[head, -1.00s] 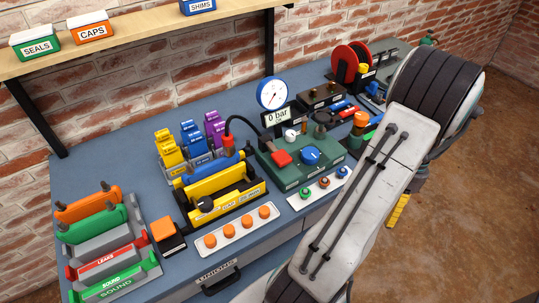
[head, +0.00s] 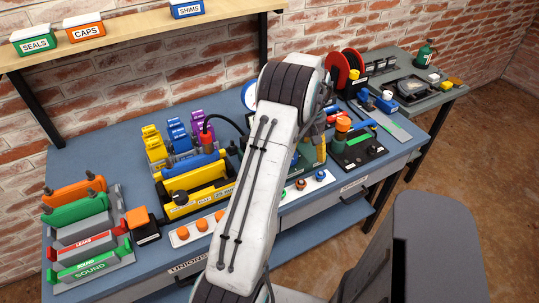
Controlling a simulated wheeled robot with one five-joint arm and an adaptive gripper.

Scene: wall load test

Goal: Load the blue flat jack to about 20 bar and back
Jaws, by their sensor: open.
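A blue flat jack (head: 188,165) lies in the yellow test frame (head: 207,178) on the bench. A red coupler (head: 206,137) joins it to a black hose that runs right toward the green pump (head: 313,152). My arm hides most of the pump, including its blue knob and bar display. Only the left rim of the round gauge (head: 249,95) shows. My gripper (head: 316,130) is mostly hidden behind my white arm link, over the pump area. It is open, and I see nothing held in it.
Yellow, blue (head: 178,134) and purple jacks stand in a rack behind the frame. Orange and green (head: 78,209) jacks lie in a grey rack at left, near an orange-topped block (head: 139,222). Orange buttons (head: 202,225) line a white strip at the front.

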